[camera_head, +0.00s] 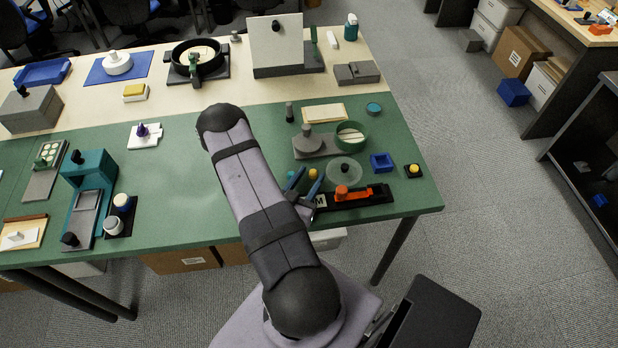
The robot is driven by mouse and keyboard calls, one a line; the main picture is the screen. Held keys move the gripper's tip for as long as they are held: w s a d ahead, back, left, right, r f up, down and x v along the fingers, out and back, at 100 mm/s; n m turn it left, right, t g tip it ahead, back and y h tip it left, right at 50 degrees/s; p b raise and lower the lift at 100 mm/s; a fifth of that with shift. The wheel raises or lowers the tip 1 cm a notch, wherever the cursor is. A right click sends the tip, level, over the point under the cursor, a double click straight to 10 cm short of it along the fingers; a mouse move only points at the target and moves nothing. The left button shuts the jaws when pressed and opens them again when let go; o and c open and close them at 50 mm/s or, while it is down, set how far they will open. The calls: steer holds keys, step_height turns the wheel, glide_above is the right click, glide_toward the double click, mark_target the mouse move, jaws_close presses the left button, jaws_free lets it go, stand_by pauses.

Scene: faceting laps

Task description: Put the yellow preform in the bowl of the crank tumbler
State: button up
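A small yellow piece (313,174), which looks like the yellow preform, is on the green bench top close to my gripper's fingertips. My gripper (306,180) points down beside it with its two blue fingers apart; I see no object clamped between them. Another small yellow piece (414,168) sits on a black block to the right. A green round bowl (364,146) with a pale bar inside stands on a grey base with a round knobbed part on its left; it may be the crank tumbler, but no label shows this.
A black fixture with an orange clamp (342,192) lies right of my gripper. A clear disc (344,169) and a blue square tray (381,162) are close behind it. A black ring-shaped machine (176,58) stands at the back.

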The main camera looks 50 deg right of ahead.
mark_target(301, 196)
steer(key=shift+a, duration=0.45)
steer(key=b+v, duration=0.2)
steer(key=v, duration=0.2)
steer(key=shift+s+a+r+b, duration=0.1)
steer(key=shift+s+a+b, duration=0.1)
steer(key=shift+a+b, duration=0.1)
steer(key=shift+v, duration=0.85)
steer(key=shift+r, duration=0.15)
steer(key=shift+c, duration=1.2)
